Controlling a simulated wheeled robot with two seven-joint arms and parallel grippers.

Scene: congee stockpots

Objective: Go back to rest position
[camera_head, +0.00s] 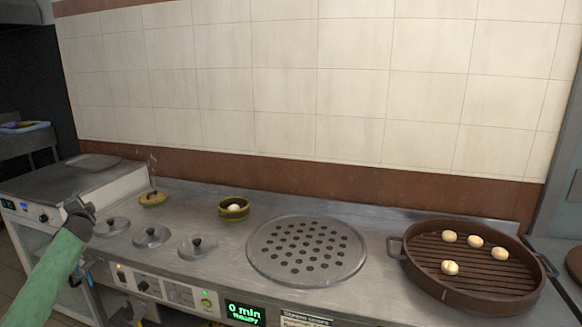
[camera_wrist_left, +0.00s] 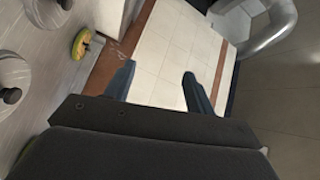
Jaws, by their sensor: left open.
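My left gripper (camera_head: 80,209) is at the left of the head view, at the end of a green arm, near the left edge of the steel counter (camera_head: 225,260). In the left wrist view its two fingers (camera_wrist_left: 156,90) are apart with nothing between them. Three lidded stockpots are set into the counter; their lids (camera_head: 112,226), (camera_head: 151,236) and (camera_head: 197,247) are on. The gripper is just left of the leftmost lid and apart from it, as far as I can tell. My right gripper is not in view.
A small yellow-green dish (camera_head: 153,198) and a round container with a white item (camera_head: 233,208) stand behind the lids. A perforated steamer plate (camera_head: 306,249) is in the middle. A brown steamer basket (camera_head: 470,280) with several buns stands right. A tiled wall (camera_head: 300,80) closes the back.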

